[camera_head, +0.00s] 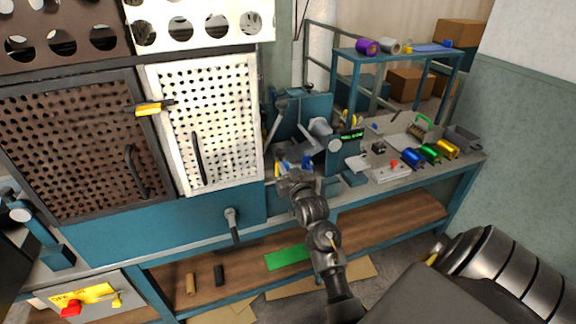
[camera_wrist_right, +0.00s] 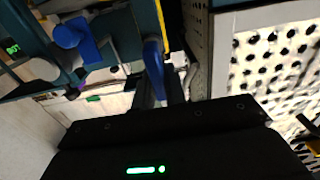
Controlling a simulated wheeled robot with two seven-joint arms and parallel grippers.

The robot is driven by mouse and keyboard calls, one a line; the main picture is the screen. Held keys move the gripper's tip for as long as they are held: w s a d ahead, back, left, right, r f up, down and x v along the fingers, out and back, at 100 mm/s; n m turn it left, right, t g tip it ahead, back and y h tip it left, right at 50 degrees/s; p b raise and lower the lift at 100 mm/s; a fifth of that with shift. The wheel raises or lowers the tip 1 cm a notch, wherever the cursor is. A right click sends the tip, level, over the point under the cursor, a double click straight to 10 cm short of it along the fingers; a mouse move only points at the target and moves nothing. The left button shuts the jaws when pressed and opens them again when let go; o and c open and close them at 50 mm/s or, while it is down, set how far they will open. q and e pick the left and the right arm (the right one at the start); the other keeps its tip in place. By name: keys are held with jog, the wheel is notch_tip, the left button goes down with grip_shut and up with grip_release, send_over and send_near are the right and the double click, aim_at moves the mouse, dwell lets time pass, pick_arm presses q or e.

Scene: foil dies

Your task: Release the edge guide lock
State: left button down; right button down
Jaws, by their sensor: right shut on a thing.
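The foil machine (camera_head: 300,112) stands on the workbench, with grey rollers and a small green readout. My right gripper (camera_head: 288,176) reaches its lower front, beside small blue parts. In the right wrist view, an upright blue lever (camera_wrist_right: 153,70) stands between the dark fingers (camera_wrist_right: 160,98), and the gripper is shut on it. It appears to be the edge guide lock, but its label and lock position cannot be made out. A second blue part, a knob (camera_wrist_right: 74,36), sits to the left, apart from the gripper. My left gripper is out of view.
A white perforated door (camera_head: 208,120) and a brown one (camera_head: 80,140) stand left of the machine. Coloured foil rolls (camera_head: 430,152) and a white box with a red knob (camera_head: 390,172) lie on the bench at right. A grey lever (camera_head: 232,224) projects from the bench front.

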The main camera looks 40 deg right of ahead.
jog(key=c, duration=1.4)
grip_release()
jog(key=shift+c, duration=0.2)
jog(key=b+v, duration=0.2)
jog(key=v, duration=0.8)
jog(key=shift+s+a, duration=0.25)
jog(key=shift+s, duration=0.1)
